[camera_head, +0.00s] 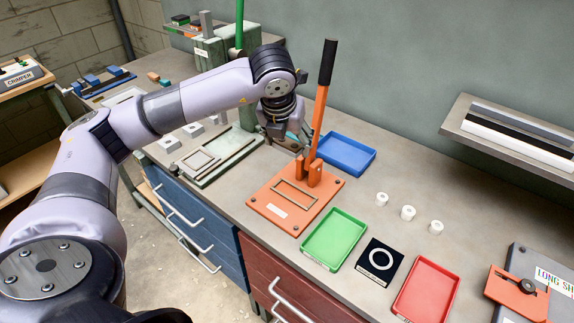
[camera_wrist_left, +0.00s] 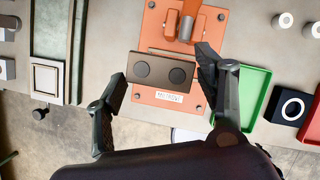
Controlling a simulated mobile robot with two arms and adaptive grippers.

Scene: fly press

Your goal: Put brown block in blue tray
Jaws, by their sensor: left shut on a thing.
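My right gripper is not in view.
The orange press base (camera_head: 280,204) with its tall upright lever (camera_head: 323,85) stands close to the gripper. A green tray (camera_head: 334,239), a black ring plate (camera_head: 380,262), a red tray (camera_head: 427,292) and white cylinders (camera_head: 408,212) are to the right. A wall shelf (camera_head: 510,130) overhangs the bench.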

